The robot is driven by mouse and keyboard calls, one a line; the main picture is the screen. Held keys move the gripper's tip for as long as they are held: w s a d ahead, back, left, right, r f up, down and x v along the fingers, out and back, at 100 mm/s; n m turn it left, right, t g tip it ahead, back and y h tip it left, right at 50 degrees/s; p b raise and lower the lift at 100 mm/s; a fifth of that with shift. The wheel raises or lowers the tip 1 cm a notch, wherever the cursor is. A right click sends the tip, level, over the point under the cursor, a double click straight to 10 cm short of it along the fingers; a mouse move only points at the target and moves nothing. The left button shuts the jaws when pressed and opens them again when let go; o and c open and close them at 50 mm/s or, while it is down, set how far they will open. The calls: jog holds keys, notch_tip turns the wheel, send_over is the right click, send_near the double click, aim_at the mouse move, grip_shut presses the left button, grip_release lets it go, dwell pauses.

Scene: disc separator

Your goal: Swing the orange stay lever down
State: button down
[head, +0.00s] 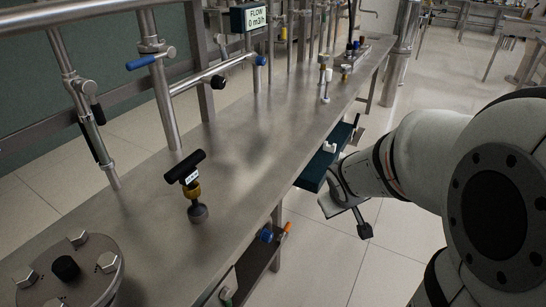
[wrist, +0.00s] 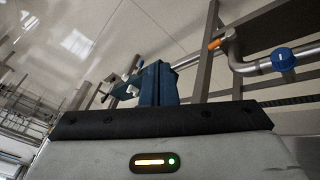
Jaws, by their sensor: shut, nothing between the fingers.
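The orange stay lever (head: 287,228) shows as a small orange tip below the right edge of the steel bench, slanting up to the right. It also shows in the wrist view (wrist: 216,43) at the upper right, by a grey bent pipe. The rest of the lever is too small to make out. My gripper (wrist: 158,84) is shut and empty, its blue fingers together in the wrist view. In the head view my arm's end is beside the bench edge, above and right of the orange tip and apart from it; its fingers cannot be made out clearly there.
A blue knob (head: 266,235) is left of the orange tip, and also shows in the wrist view (wrist: 284,59). The steel bench (head: 245,150) carries a black T-handle valve (head: 186,167) and several pipes. A bench leg stands close by.

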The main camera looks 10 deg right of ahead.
jog(key=w+d+f+n+t+y, duration=0.1)
jog(key=w+d+f+n+t, duration=0.15)
jog(key=w+f, duration=0.35)
jog(key=n+y+b, duration=0.4)
jog(key=n+y, duration=0.3)
jog(key=y, duration=0.3)
send_over(284, 233)
jog(key=s+d, duration=0.2)
jog(key=d, duration=0.1)
notch_tip(284, 233, down, 14)
jog(key=w+f, duration=0.1)
jog(key=w+f+b, duration=0.1)
jog(key=f, duration=0.1)
jog(key=shift+f, duration=0.25)
jog(key=shift+d, duration=0.1)
